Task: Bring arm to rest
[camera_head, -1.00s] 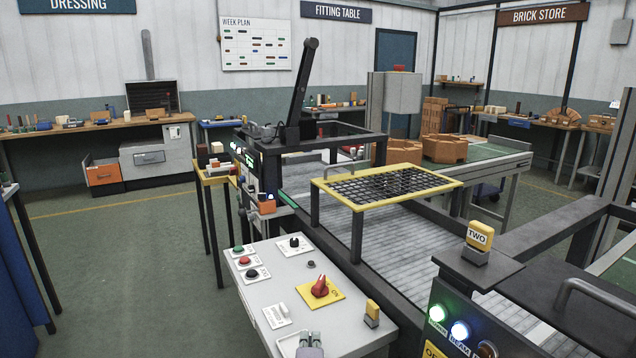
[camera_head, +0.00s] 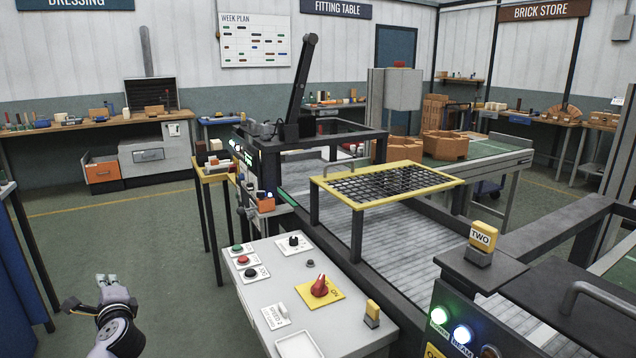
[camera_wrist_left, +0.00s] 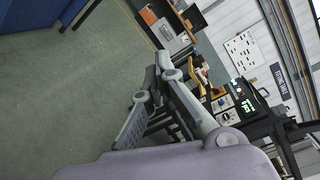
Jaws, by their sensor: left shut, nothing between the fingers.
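My left gripper (camera_head: 107,281) is at the lower left of the head view, over the open green floor and left of the grey control panel. It is shut and empty, and apart from everything around it. In the left wrist view its fingers (camera_wrist_left: 150,85) show close up against the floor and the distant benches. My right gripper is not in view.
The control panel (camera_head: 262,270) has several buttons and a red rotary switch (camera_head: 320,287). A conveyor with a yellow-framed mesh guard (camera_head: 385,184) stands behind it. A blue panel (camera_head: 18,262) is at the left edge. Green floor (camera_head: 110,225) lies clear between.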

